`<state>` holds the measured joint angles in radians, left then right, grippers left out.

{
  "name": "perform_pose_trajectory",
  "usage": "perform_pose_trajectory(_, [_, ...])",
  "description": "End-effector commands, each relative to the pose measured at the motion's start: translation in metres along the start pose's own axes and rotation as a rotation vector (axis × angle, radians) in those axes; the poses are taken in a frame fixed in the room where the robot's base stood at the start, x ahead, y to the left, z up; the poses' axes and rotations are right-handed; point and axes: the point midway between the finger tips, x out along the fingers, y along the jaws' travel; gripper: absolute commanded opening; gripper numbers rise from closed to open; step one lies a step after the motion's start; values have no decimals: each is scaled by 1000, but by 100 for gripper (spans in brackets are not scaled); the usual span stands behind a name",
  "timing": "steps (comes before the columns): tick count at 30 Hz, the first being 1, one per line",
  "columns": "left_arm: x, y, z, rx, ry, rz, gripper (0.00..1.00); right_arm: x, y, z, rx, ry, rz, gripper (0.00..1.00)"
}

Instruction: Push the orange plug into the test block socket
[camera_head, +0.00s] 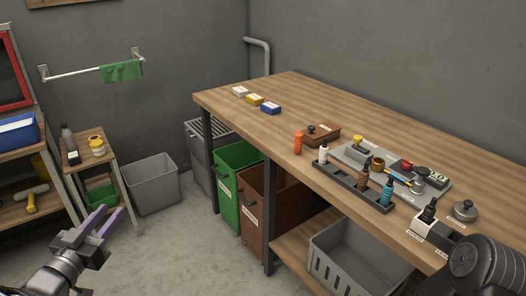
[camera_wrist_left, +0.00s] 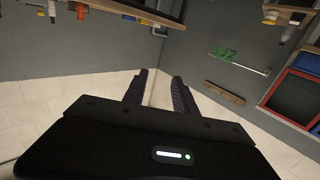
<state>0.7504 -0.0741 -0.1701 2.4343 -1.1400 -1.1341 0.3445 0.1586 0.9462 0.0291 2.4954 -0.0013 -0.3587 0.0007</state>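An orange upright piece (camera_head: 298,143), which looks like the orange plug, stands on the wooden bench near its front edge. It is just left of a dark rack (camera_head: 347,187) holding white, brown and teal pieces. A brown block (camera_head: 323,136) with a dark knob sits behind it; I cannot tell whether this is the test block, and no socket opening is clear. My left gripper (camera_head: 114,219) is low at the left, over the floor, far from the bench. Its fingers are apart and empty, also in the left wrist view (camera_wrist_left: 160,92). Of my right arm only a dark link shows; its gripper is out of view.
A grey board (camera_head: 355,158) with fittings lies behind the rack. A white block (camera_head: 421,228) with a black piece and a round metal weight (camera_head: 463,211) are at the right. Green (camera_head: 228,205) and brown bins stand under the bench.

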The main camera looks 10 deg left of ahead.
Motion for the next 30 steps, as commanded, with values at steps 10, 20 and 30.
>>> perform_pose_trajectory(10, [50, 82, 164, -257, -361, -9, 34, 0, 0, 0, 0, 0, 0, 36])
perform_pose_trajectory(20, [-79, 304, 389, -438, -1206, 94, 34, 0, 0, 0, 0, 0, 0, 36])
perform_pose_trajectory(30, [-169, 359, 422, -438, -1501, 127, 34, 0, 0, 0, 0, 0, 0, 36])
